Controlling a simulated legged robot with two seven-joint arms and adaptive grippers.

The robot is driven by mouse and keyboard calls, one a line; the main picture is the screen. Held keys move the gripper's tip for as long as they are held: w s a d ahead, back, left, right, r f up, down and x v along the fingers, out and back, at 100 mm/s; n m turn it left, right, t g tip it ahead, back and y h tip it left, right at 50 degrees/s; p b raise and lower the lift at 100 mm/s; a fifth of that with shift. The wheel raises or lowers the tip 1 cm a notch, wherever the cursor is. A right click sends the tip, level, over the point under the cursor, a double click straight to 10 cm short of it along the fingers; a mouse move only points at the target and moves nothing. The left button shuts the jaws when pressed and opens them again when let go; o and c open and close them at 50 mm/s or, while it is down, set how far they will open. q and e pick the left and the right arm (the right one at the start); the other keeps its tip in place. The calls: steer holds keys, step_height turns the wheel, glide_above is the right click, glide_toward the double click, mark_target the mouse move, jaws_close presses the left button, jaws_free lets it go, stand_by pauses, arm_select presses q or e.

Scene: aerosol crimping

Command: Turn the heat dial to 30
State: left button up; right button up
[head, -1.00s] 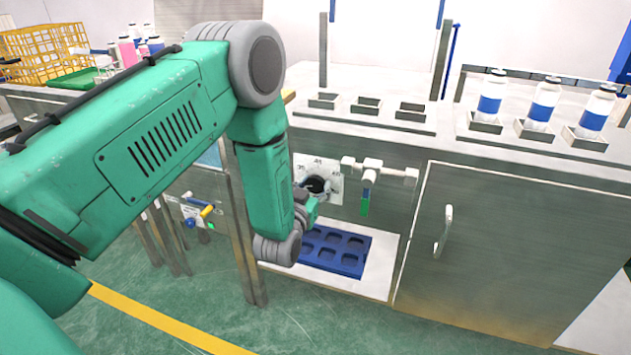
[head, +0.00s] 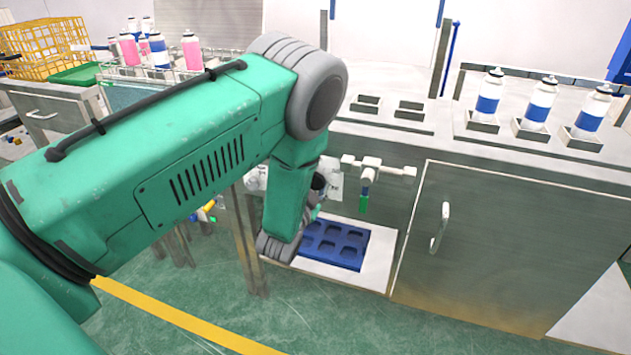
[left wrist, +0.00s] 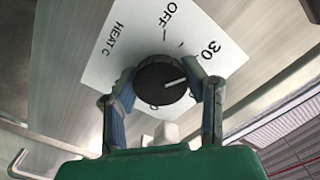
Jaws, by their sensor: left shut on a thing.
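The heat dial (left wrist: 158,88) is a round black knob with a white pointer line, on a white plate (left wrist: 105,62) marked HEAT C, OFF and 30. In the left wrist view my left gripper (left wrist: 161,80) has one finger on each side of the knob and is shut on it. The pointer line aims right, toward the right finger, with the 30 label a little above that direction. The right finger covers the scale beyond it. In the head view my left arm hides most of the plate and gripper. My right gripper is out of view.
A cabinet door handle (head: 440,228) sticks out farther right. Bottles (head: 488,95) stand in holders on top.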

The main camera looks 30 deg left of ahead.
arm_select(q)
steer(key=shift+d+f, duration=0.1)
stand_by(0.4)
steer(key=o, duration=1.2)
steer(key=v, duration=1.2)
steer(key=shift+f, duration=0.1)
